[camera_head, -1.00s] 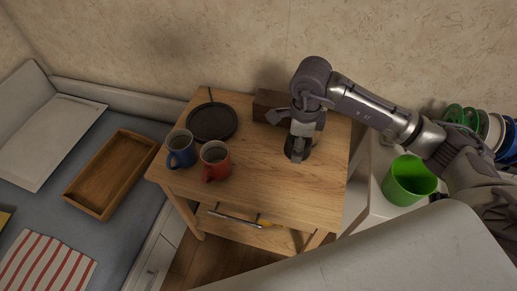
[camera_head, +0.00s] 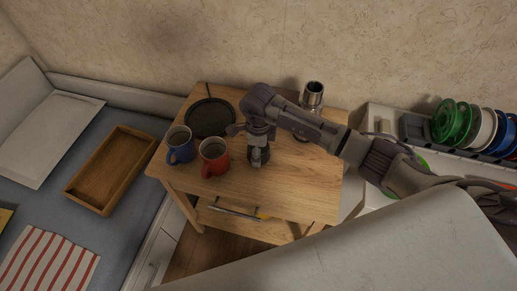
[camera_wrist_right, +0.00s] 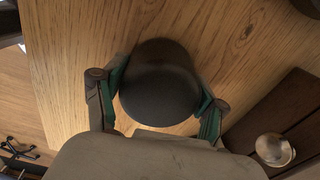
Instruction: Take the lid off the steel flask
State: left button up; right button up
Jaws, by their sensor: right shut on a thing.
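The steel flask (camera_head: 313,95) stands upright at the back right of the small wooden table in the head view. Its shiny mouth is uncovered, and my right forearm hides its lower part. My right gripper (camera_head: 258,155) points down over the middle of the table, left of the flask and apart from it. In the right wrist view its two green-padded fingers (camera_wrist_right: 158,105) are shut on the dark round lid (camera_wrist_right: 160,80). Whether the lid touches the tabletop I cannot tell. My left gripper is not in view.
On the wooden table (camera_head: 295,190), a red mug (camera_head: 214,158) stands close left of the gripper, with a blue mug (camera_head: 180,146) beyond. A black round plate (camera_head: 210,117) lies behind them. The table's right front is clear.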

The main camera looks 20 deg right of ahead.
jog(key=shift+f, duration=0.15)
jog(key=o, duration=1.3)
jog(key=shift+r, duration=0.25)
notch_tip(320, 180, up, 12)
jog(key=shift+b, duration=0.7)
